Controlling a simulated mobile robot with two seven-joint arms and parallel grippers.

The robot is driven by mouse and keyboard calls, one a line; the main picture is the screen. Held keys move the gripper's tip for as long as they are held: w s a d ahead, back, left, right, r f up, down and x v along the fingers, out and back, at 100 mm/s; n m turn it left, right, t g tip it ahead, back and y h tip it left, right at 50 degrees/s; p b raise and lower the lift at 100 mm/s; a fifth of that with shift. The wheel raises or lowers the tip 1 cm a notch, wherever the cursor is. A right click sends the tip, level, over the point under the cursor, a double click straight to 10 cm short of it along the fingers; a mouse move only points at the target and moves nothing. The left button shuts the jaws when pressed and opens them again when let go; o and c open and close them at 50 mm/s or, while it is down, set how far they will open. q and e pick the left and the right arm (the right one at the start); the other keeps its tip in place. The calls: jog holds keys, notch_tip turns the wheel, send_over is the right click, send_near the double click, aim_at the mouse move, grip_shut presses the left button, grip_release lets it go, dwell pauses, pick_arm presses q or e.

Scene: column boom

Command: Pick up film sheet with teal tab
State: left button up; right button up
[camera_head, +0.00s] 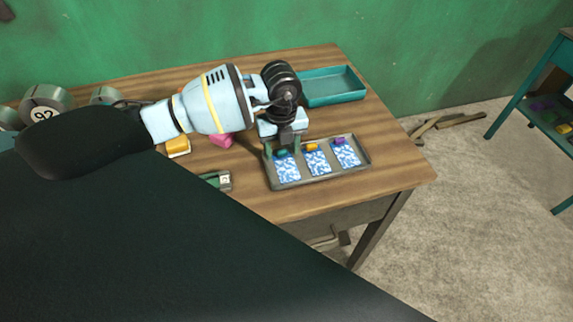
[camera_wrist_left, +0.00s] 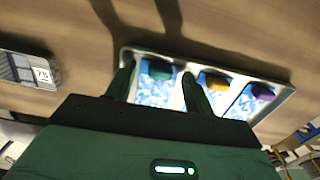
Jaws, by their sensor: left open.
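A grey tray (camera_head: 316,176) on the wooden table holds three blue-and-white patterned film sheets side by side. The film sheet with the teal tab (camera_head: 288,170) is the leftmost; its tab is at its far end. It also shows in the left wrist view (camera_wrist_left: 156,92). The middle sheet (camera_head: 318,163) has an orange tab and the right one (camera_head: 346,154) a purple tab. My left gripper (camera_head: 282,152) is open over the teal-tab end of the tray. In the left wrist view its two fingers (camera_wrist_left: 158,85) stand on either side of the teal tab, with no visible contact. My right gripper is not in view.
An empty teal tray (camera_head: 333,88) stands at the back right of the table. Pink (camera_head: 221,140) and yellow (camera_head: 178,146) items lie left of the gripper. A dark green item (camera_head: 216,181) with a white label lies left of the grey tray. The table's right edge is clear.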

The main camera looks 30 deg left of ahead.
aim_at(282, 151)
pick_arm(q)
jog(key=shift+c, duration=0.3)
jog(key=c, duration=1)
jog(key=shift+r, duration=0.2)
jog(key=shift+r, duration=0.6)
notch_tip(282, 151, up, 2)
jog(key=shift+r, duration=0.1)
jog(key=s+d, duration=0.3)
jog(key=d, duration=0.1)
jog(key=s+d+r, duration=0.1)
jog(key=s+d, duration=0.2)
jog(key=d, duration=0.2)
jog(key=s+d, duration=0.2)
jog(key=d, duration=0.2)
jog(key=shift+s+d+r, duration=0.15)
jog(key=shift+s+d, duration=0.05)
jog(key=shift+s, duration=0.2)
